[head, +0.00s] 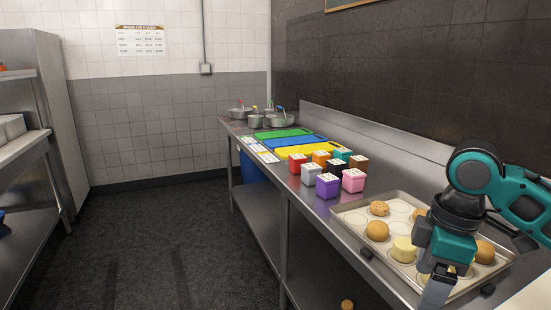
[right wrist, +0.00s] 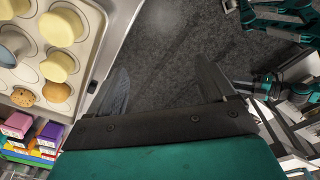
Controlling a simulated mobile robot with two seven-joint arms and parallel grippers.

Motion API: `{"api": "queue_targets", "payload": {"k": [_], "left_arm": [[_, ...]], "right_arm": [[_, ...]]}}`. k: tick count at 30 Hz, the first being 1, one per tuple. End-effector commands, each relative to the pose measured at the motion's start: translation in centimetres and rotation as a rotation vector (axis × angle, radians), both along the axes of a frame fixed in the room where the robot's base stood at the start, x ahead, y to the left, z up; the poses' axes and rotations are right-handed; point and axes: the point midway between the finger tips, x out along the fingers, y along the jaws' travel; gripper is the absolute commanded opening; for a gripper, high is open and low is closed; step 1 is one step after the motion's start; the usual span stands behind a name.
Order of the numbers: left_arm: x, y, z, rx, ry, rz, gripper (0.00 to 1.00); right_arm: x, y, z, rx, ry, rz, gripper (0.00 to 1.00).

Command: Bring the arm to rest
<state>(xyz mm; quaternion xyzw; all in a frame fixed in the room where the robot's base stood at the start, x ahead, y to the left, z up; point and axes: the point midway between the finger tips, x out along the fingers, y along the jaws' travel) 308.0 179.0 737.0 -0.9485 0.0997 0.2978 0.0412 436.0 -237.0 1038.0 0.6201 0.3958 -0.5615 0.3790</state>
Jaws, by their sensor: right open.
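My right arm reaches in from the right in the head view. Its gripper (head: 437,289) points down over the front part of the muffin tray (head: 345,218). In the right wrist view the right gripper (right wrist: 165,85) is open, its two grey fingers well apart. Nothing is between them; dark floor shows there. The tray (right wrist: 92,62) lies to the left of the fingers in that view. My left gripper does not show in the head view. Teal and dark parts of mine show at the right of the wrist view, but I cannot make out a left gripper there.
The tray holds several round baked pieces, among them a brown one (head: 377,230) and a pale one (head: 403,249). Small coloured boxes, including a purple one (head: 327,186), stand behind it. Cutting boards (head: 309,150) and pots (head: 241,112) are farther back. The floor (head: 170,250) left is clear.

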Motion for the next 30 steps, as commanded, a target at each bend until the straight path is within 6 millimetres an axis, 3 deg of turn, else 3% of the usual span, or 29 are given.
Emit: {"api": "queue_targets", "payload": {"k": [9, 16, 23, 30], "left_arm": [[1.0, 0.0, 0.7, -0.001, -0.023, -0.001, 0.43], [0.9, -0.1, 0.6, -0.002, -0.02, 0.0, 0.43], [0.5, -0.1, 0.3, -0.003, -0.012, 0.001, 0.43], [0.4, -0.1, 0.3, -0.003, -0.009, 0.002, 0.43]], "right_arm": [[2.2, 7.2, -8.9, 0.253, -0.142, -0.108, 0.83], [2.3, 11.5, -15.3, 0.472, -0.271, -0.281, 0.83], [0.7, 12.5, -20.3, 0.608, -0.391, -0.478, 0.83], [-4.0, 10.5, -25.6, 0.658, -0.541, -0.708, 0.83]]}}
